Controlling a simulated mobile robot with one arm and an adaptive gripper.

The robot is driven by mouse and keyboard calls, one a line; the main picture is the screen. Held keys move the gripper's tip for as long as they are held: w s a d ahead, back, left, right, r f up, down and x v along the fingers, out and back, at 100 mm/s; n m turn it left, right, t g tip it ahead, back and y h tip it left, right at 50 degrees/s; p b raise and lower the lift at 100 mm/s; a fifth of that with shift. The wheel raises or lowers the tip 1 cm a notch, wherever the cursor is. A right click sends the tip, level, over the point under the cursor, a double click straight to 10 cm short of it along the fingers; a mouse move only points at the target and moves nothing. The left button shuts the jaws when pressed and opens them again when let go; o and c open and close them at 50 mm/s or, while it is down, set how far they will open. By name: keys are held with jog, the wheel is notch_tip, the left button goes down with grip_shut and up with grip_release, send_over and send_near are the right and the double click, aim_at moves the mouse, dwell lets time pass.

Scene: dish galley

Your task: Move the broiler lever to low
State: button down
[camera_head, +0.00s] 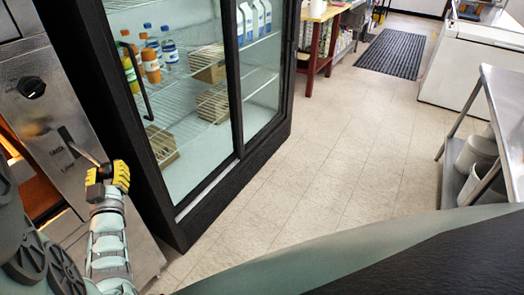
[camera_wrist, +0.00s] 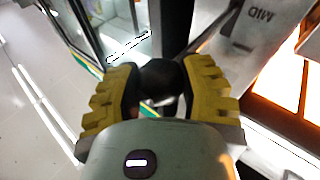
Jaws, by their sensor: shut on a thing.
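The broiler's steel front (camera_head: 40,100) stands at the far left of the head view, with printed labels beside a dark slot. A thin broiler lever (camera_head: 84,153) comes out of the slot and slants down to the right towards my gripper (camera_head: 107,177). In the wrist view, the yellow-padded fingers of my gripper (camera_wrist: 160,90) are closed around the lever's dark round knob (camera_wrist: 161,80). An upside-down MID label (camera_wrist: 259,15) shows on the panel at upper right. The exact lever position against the labels is hard to tell.
A black knob (camera_head: 32,87) sits higher on the panel. The broiler opening (camera_head: 40,193) glows orange. A glass-door fridge (camera_head: 185,90) with bottles and cartons stands close to the right of my gripper. The tiled floor (camera_head: 330,150) is clear; a steel table (camera_head: 503,90) stands right.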

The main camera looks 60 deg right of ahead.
notch_tip(320, 180, down, 9)
jog(key=w+m+t+h+b, duration=0.1)
jog(key=m+h+b, duration=0.1)
jog(key=b, duration=1)
jog(key=shift+m+h+b, duration=0.3)
jog(key=shift+m+b, duration=0.1)
jog(key=shift+m, duration=0.2)
jog(key=shift+w+f, duration=0.1)
jog(key=shift+w, duration=0.05)
jog(key=c, duration=1)
grip_release()
jog(key=o, duration=0.6)
jog(key=shift+c, duration=0.2)
jog(key=shift+r, duration=0.2)
